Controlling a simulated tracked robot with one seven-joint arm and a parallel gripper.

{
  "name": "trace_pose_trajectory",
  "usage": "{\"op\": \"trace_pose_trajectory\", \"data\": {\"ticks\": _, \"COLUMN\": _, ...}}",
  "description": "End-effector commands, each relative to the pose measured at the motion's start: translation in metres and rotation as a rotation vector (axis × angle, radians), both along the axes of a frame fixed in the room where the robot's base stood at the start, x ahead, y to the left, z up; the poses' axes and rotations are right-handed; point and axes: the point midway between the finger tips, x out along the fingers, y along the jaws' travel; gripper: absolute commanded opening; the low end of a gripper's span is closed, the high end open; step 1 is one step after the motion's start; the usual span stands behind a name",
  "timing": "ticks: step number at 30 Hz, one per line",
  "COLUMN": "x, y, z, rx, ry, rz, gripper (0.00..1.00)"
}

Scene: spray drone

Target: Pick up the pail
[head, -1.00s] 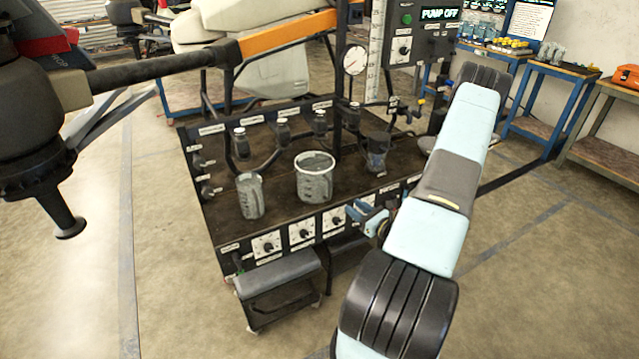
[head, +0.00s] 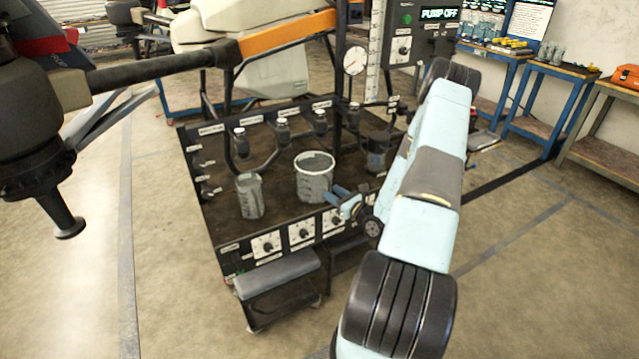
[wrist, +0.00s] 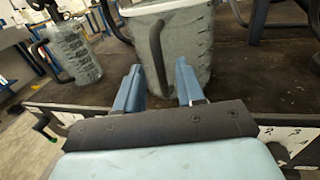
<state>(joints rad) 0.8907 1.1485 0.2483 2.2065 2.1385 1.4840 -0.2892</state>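The pail (head: 314,182) is a grey, translucent, scuffed container with a white rim. It stands upright on the dark bench top, and it fills the upper middle of the wrist view (wrist: 190,42). A dark upright handle (wrist: 157,50) shows in front of its wall in the wrist view. My gripper (head: 343,196) is at the pail's right front side, with its blue fingers pointing at it. In the wrist view the fingers (wrist: 158,80) are apart, and the handle's lower part shows in the gap between them. Whether either finger touches the handle is unclear.
A smaller grey jug (head: 249,197) stands left of the pail. A dark cup-like vessel (head: 376,155) is behind to the right. Several small bottles and hoses line the bench's back. A panel with dials (head: 302,233) runs along the front edge, above a grey step (head: 277,272).

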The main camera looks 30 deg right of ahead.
Motion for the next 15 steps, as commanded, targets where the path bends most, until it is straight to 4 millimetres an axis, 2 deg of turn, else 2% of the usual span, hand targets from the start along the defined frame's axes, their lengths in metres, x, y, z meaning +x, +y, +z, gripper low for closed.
{"op": "trace_pose_trajectory", "data": {"ticks": 6, "x": 0.027, "y": 0.006, "z": -0.001, "rx": 0.000, "ry": 0.000, "rz": 0.000, "gripper": 0.38}}
{"op": "trace_pose_trajectory", "data": {"ticks": 13, "x": 0.029, "y": 0.007, "z": -0.001, "rx": 0.000, "ry": 0.001, "rz": -0.001, "gripper": 0.38}}
{"op": "trace_pose_trajectory", "data": {"ticks": 15, "x": 0.029, "y": 0.007, "z": -0.001, "rx": 0.000, "ry": 0.001, "rz": -0.001, "gripper": 0.34}}
